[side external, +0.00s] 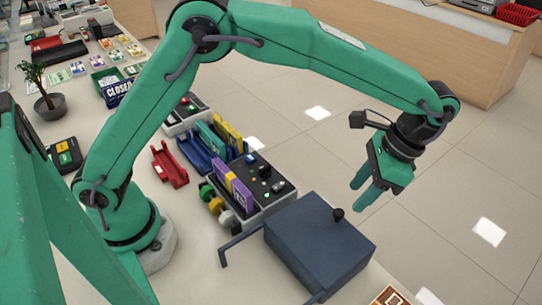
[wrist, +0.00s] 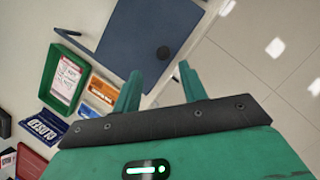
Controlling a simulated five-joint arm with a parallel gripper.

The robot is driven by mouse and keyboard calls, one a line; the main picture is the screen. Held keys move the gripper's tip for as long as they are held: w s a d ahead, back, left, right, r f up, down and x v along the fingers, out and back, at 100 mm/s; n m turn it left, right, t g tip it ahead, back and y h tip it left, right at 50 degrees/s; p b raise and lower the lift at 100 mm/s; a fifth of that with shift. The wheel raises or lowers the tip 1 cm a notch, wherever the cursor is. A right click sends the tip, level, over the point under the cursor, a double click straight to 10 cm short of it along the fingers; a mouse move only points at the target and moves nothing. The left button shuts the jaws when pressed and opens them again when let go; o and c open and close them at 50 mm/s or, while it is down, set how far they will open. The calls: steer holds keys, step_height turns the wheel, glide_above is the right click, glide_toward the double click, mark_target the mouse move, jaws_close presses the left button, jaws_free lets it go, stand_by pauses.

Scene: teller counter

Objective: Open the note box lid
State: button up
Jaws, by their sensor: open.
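The note box (side external: 318,248) is dark blue and stands near the counter's edge. Its flat lid looks shut, with a round black knob (side external: 338,214) near the lid's far edge. My gripper (side external: 361,197) is open and empty. In the side view it hangs to the right of the knob, apart from it, with its fingers pointing down and left. The wrist view also shows my gripper (wrist: 160,72) with its two green fingers spread.
A grey tray with purple and yellow packs (side external: 238,190) stands left of the box. A thin dark bar (side external: 240,242) sticks out at the box's left. A red holder (side external: 169,165) and a plant (side external: 45,95) are farther left. Open floor lies right of the counter.

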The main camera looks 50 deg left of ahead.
mark_target(340, 212)
steer(key=shift+a+x, duration=0.2)
steer(key=shift+x, duration=2.95)
steer(key=shift+w, duration=0.15)
jaws_close()
